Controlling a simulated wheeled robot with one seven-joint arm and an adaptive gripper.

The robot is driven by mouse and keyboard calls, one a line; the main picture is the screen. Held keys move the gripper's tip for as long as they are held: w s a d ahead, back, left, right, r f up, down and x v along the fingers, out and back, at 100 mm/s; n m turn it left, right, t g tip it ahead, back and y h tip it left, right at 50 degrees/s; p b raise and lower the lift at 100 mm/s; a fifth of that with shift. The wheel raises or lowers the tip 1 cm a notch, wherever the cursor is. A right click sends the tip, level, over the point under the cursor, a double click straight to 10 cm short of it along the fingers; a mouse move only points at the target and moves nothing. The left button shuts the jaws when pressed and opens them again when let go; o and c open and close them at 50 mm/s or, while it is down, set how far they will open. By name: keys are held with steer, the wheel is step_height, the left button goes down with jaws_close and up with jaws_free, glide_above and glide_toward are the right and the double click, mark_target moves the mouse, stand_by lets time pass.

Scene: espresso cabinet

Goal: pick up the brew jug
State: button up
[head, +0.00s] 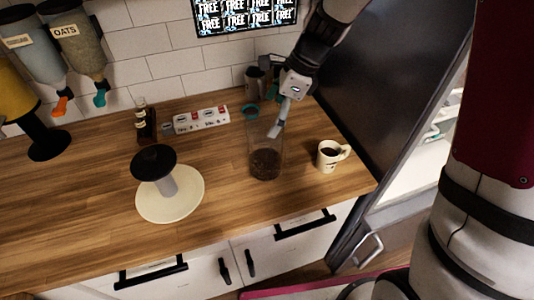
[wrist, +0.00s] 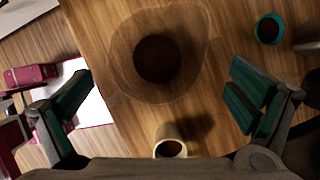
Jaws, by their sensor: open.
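The brew jug (head: 265,163) is a clear glass vessel with dark contents in its bottom, standing upright on the wooden counter. In the wrist view the jug (wrist: 157,58) shows from above, its see-through rim around a dark round bottom. My gripper (head: 277,130) comes down from the upper right, over the jug in the head view. In the wrist view my gripper (wrist: 158,97) has its teal-padded fingers wide apart, with nothing between the tips. The jug lies ahead of the fingers there, toward the picture's top. I cannot tell whether a finger touches the glass.
A cream mug (head: 329,156) with dark liquid stands right of the jug. A teal-rimmed cup (head: 250,110) is behind it. A dark panel (head: 380,80) borders the right.

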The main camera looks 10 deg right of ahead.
mark_target(267, 125)
steer(key=x, duration=0.4)
steer(key=shift+s+a+f+p, duration=0.1)
steer(key=shift+s+p, duration=0.15)
steer(key=shift+p, duration=0.1)
steer(key=c, duration=1.9)
steer(key=shift+c, duration=0.2)
steer(key=shift+w+r, duration=0.1)
steer(key=shift+r, duration=0.15)
